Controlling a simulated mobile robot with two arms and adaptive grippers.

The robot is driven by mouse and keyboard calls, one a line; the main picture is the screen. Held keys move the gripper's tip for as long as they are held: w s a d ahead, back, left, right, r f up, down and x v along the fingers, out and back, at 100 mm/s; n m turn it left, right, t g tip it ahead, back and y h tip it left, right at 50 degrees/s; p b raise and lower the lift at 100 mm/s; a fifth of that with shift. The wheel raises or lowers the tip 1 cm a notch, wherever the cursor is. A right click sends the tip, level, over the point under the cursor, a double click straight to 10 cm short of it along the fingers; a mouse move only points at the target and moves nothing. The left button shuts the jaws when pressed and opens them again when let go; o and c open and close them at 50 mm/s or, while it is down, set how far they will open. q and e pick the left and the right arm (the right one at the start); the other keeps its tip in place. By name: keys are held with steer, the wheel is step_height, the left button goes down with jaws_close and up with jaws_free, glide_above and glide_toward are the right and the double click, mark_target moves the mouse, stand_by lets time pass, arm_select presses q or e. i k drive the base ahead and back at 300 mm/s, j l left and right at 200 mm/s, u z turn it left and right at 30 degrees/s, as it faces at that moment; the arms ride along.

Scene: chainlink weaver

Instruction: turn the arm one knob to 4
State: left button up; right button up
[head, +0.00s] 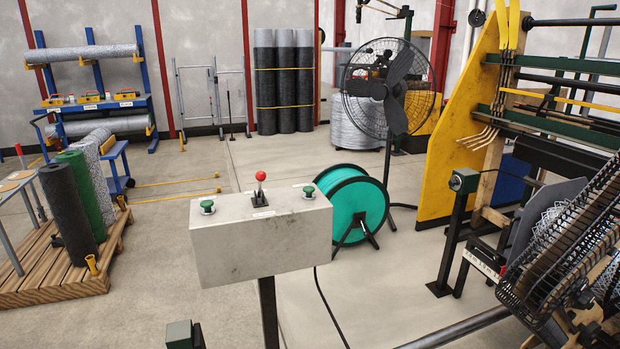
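A grey control box (262,238) stands on a dark post in the middle of the head view. On its top are a green round control (207,207) at the left, another green round control (308,192) at the right, and a black lever with a red ball (260,177) between them. A small green box with a round face (458,182) stands on a black post at the right. I cannot tell which of these, if any, is the arm one knob; no number 4 is legible. Neither of my grippers is in view.
A weaving machine with a yellow side plate (448,135) and a wire mesh chute (565,245) fills the right. A teal spool (357,205) and a black fan (388,85) stand behind the box. A pallet of rolls (50,275) is at left. Floor between is clear.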

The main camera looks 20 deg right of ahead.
mark_target(584, 300)
steer(key=l, duration=2.7)
steer(key=i+u, duration=0.05)
steer(key=i, duration=0.05)
